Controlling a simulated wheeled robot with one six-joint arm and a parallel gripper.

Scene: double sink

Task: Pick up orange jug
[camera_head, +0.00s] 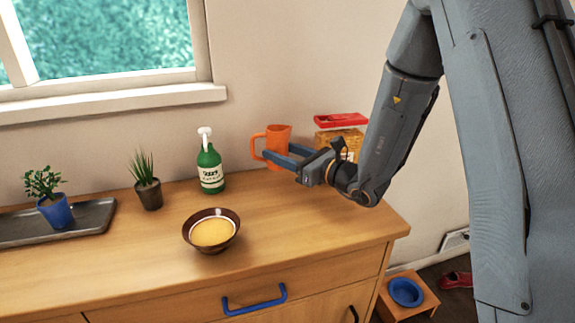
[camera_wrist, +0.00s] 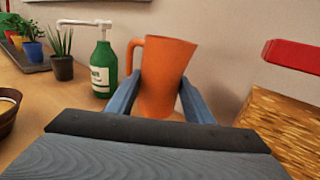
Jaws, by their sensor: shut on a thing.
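The orange jug (camera_head: 278,138) is upright near the back right of the wooden counter, close to the wall. Its handle points left. My gripper (camera_head: 276,156) reaches in from the right, with one finger on each side of the jug body. In the wrist view the jug (camera_wrist: 165,75) is between the two blue-grey fingers (camera_wrist: 160,100), which are shut on it.
A green pump bottle (camera_head: 209,164) stands left of the jug. A woven box (camera_head: 340,140) with a red lid (camera_head: 340,120) is just to the right. A brown bowl (camera_head: 212,231), a small potted plant (camera_head: 147,184) and a grey tray (camera_head: 90,218) with a blue pot (camera_head: 54,211) are farther left.

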